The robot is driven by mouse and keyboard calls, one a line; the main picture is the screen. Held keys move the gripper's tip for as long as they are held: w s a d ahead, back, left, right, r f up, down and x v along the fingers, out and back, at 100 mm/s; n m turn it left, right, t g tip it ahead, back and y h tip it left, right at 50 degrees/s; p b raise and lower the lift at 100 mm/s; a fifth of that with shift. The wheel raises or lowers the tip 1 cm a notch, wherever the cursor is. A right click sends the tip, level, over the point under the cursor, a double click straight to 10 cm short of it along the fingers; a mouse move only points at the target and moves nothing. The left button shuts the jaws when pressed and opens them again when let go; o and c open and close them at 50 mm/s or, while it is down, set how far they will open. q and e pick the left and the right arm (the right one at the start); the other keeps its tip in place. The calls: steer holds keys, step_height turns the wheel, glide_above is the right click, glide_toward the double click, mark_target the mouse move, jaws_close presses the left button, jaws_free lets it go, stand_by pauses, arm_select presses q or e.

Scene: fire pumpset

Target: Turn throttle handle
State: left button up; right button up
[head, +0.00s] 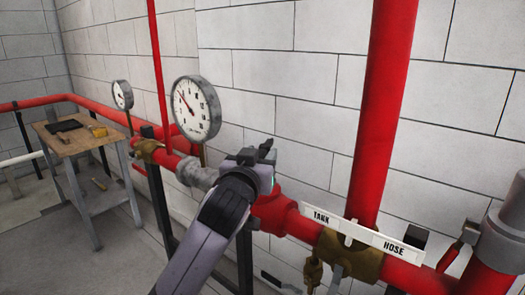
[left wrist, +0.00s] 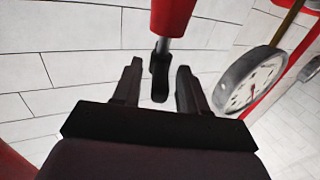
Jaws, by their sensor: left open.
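In the left wrist view, a black handle (left wrist: 160,78) sits on a short grey stem below a red cylindrical part (left wrist: 172,16). I take this to be the throttle handle. My left gripper is open, with one finger on each side of the handle in that view (left wrist: 157,68); gaps show on both sides, and I cannot tell the depth. In the head view my left gripper (head: 262,153) is in front of the wall above the red pipe, and I cannot make out the handle apart from its dark fingers. My right gripper is not in view.
A large gauge (head: 196,108) stands left of my left gripper; it also shows in the left wrist view (left wrist: 250,80). A thick red vertical pipe (head: 380,110) and a TANK/HOSE plate (head: 360,236) are to the right. A small table (head: 85,145) stands at far left.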

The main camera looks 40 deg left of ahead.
arm_select(q)
steer(key=shift+x, duration=1)
jaws_close()
steer(key=shift+n+g+y, duration=0.3)
steer(key=shift+n+y, duration=0.2)
steer(key=shift+y, duration=0.3)
jaws_free()
steer(key=shift+s+d, duration=0.1)
